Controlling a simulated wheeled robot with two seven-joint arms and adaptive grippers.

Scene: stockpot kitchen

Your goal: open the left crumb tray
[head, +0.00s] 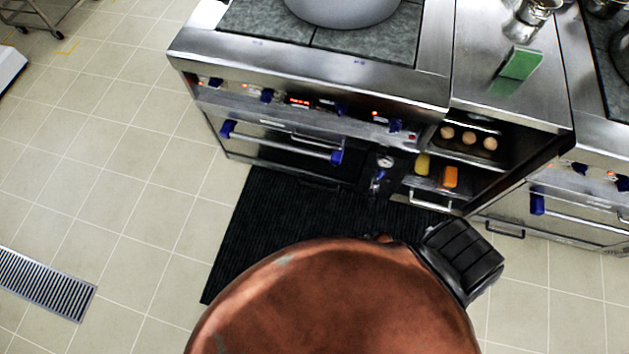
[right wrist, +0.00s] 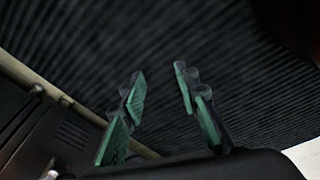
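The left range (head: 300,120) stands at the back, with blue knobs and a long oven door handle. Low under its oven door is a dark front, which I take to be the left crumb tray (head: 318,182); it looks closed, flush with the range. My right gripper (right wrist: 160,82) shows in the right wrist view, with its green-padded fingers apart and nothing between them. It is over the black ribbed mat and apart from any tray. My left gripper is not in view.
The black mat (head: 260,225) lies before the left range. A shelf unit with a lower handle (head: 430,203) stands right of it, then another range (head: 560,215). A grey pot (head: 345,8) sits on top. A floor grate (head: 45,283) lies left; the tiles between are clear.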

